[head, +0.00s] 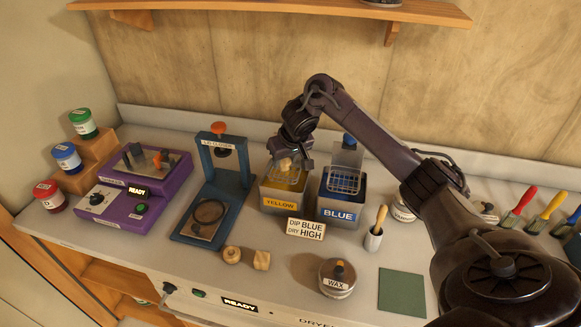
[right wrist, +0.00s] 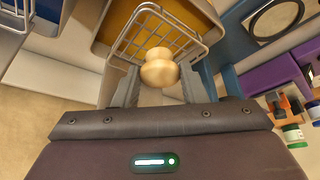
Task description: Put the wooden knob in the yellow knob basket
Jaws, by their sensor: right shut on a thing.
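The pale wooden knob (head: 285,164) is held by my right gripper (head: 291,161), which is shut on it. In the right wrist view the rounded knob (right wrist: 159,68) sits between the fingertips. It is over the wire knob basket (right wrist: 190,47) at the yellow tank. In the head view this basket (head: 290,181) shows at the top of the tank labelled YELLOW (head: 278,205), just below my gripper. I cannot tell whether the knob touches the wires. My left gripper is not in view.
The BLUE tank (head: 339,213) with its own basket stands close on the right. A blue clamp stand (head: 222,180) is on the left. A sign (head: 305,229), pale wooden pieces (head: 247,258) and a wax tin (head: 337,278) lie in front. Brushes lie at right.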

